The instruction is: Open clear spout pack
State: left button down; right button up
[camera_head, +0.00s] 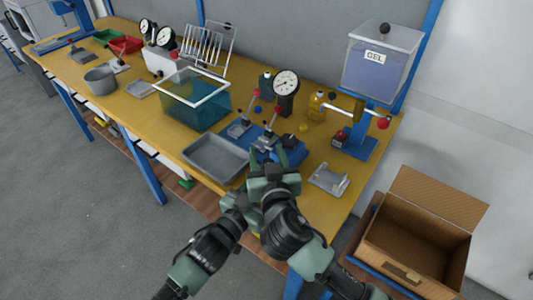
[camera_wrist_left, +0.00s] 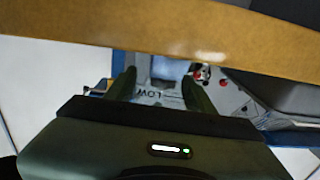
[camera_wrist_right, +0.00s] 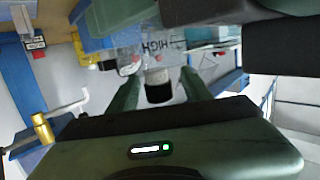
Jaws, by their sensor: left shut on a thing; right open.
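The clear spout pack (camera_wrist_left: 150,97) shows in the left wrist view, with "LOW" print, between the fingers of my left gripper (camera_wrist_left: 158,82), which is shut on it. In the right wrist view the pack (camera_wrist_right: 140,50) shows "HIGH" print, and its black cap (camera_wrist_right: 159,92) points toward my right gripper (camera_wrist_right: 159,76). The right gripper is open, with a finger on either side of the cap; I cannot tell if they touch it. In the head view the right gripper (camera_head: 268,165) is at the bench's front edge, and my arms hide most of the pack.
The yellow bench (camera_head: 315,205) holds a grey tray (camera_head: 215,157), a blue fixture (camera_head: 290,153), a dial gauge (camera_head: 286,84), a teal tank (camera_head: 200,100) and a grey bracket (camera_head: 329,179). The GEL container (camera_head: 380,75) stands at the back right. An open cardboard box (camera_head: 420,235) sits right of the bench.

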jog(key=shift+w, duration=0.1)
grip_shut()
jog(key=shift+r, duration=0.1)
dwell(0.7)
jog(key=shift+r, duration=1)
jog(key=shift+r, duration=2)
pick_arm(q)
jog(key=shift+c, duration=2.3)
grip_release()
